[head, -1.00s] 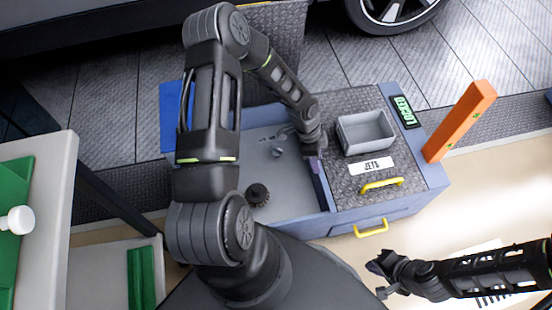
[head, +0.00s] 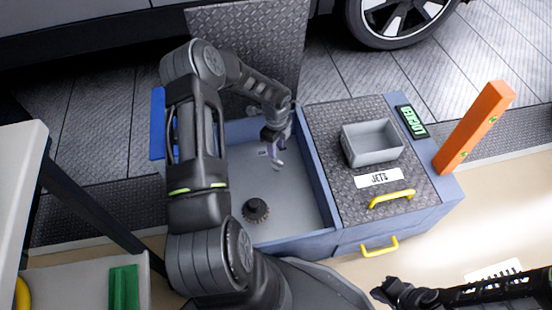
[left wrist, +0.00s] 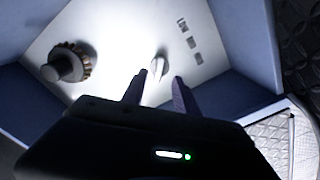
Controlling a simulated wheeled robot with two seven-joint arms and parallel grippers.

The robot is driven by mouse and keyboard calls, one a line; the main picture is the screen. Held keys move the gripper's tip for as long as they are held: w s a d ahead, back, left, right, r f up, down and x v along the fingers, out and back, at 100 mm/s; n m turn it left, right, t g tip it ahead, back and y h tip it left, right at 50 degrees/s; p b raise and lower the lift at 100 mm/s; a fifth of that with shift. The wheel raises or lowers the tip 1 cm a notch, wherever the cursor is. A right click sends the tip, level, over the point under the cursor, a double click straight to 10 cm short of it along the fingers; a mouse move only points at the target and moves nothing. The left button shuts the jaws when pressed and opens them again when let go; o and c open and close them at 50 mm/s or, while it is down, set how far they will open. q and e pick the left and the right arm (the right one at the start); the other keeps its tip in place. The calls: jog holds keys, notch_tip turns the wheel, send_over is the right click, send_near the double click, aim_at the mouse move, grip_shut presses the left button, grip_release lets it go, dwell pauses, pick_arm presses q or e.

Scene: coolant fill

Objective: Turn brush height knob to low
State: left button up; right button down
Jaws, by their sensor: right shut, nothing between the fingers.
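A small pale pointer knob (left wrist: 158,66) stands on the light floor of an open blue-grey bay (head: 305,205). In the left wrist view it lies just beyond the fingertips, in line with the gap between them. My left gripper (left wrist: 160,83) is open and empty, pointing at this knob. In the head view the left gripper (head: 272,152) is down inside the bay and largely covers the knob. My right gripper (head: 385,291) is shut and empty at the lower right.
Three small marks (left wrist: 190,42) lie beside the pale knob. Bay walls enclose the left gripper. Right of the bay are a grey tray (head: 372,143), a JETS label (head: 379,178), yellow handles (head: 391,198) and an orange post (head: 475,127). A car wheel (head: 402,18) is behind.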

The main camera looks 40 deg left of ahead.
aim_at(276, 160)
pick_arm(q)
notch_tip(276, 160, down, 6)
jog(key=shift+f+b, duration=0.25)
jog(key=shift+b, duration=0.75)
grip_shut()
